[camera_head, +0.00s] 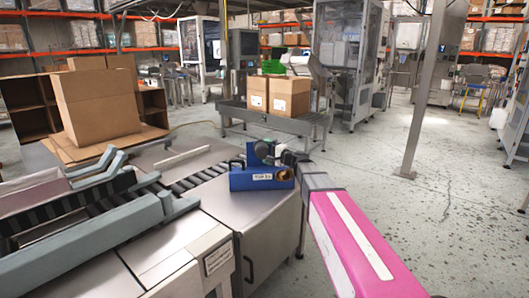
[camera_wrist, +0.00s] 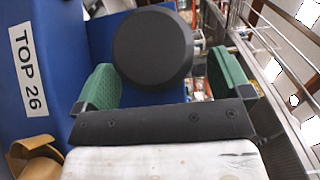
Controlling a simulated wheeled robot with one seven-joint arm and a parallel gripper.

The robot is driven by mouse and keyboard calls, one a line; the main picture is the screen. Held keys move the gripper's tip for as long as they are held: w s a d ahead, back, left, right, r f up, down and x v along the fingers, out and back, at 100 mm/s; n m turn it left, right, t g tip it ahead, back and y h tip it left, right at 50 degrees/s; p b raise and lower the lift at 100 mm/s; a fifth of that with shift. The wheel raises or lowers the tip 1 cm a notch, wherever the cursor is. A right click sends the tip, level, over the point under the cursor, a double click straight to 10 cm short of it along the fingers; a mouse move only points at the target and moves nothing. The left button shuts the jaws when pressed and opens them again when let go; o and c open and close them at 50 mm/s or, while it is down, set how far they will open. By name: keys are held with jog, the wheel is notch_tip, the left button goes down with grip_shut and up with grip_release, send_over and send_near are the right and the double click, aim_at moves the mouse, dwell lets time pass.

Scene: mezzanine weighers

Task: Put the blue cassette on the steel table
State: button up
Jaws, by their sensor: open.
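The blue cassette (camera_head: 250,182), with a white "TOP 26" label, stands on a steel top (camera_head: 272,217) at the end of a roller conveyor. In the wrist view its blue body (camera_wrist: 45,60) fills the left side and the label faces me. My gripper (camera_head: 280,154) is at the upper part of the cassette. In the wrist view my gripper (camera_wrist: 163,82) is open, its green pads on either side with a gap between. A round black knob (camera_wrist: 152,47) shows between and beyond the pads. Whether a pad touches anything I cannot tell.
A roller conveyor (camera_head: 188,183) runs to the left of the cassette. A cardboard box (camera_head: 97,108) stands behind it. Two cartons (camera_head: 290,97) sit on a farther conveyor. A steel post (camera_head: 418,100) stands at the right, with open floor (camera_head: 460,190) around it.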

jog(key=v, duration=1)
jog(key=s+f+n+g+h, duration=0.35)
jog(key=s+f, duration=0.35)
jog(key=f, duration=0.3)
jog(key=s+d+f+n+g+h, duration=0.2)
jog(key=s+d+f+h, duration=0.3)
jog(key=s+f, duration=0.4)
jog(key=s+d+f+n+g+h, duration=0.2)
jog(key=s+d+f+g+h, duration=0.3)
jog(key=s+f, duration=0.4)
jog(key=s+d+h, duration=0.1)
jog(key=d, duration=0.1)
jog(key=shift+d, duration=0.35)
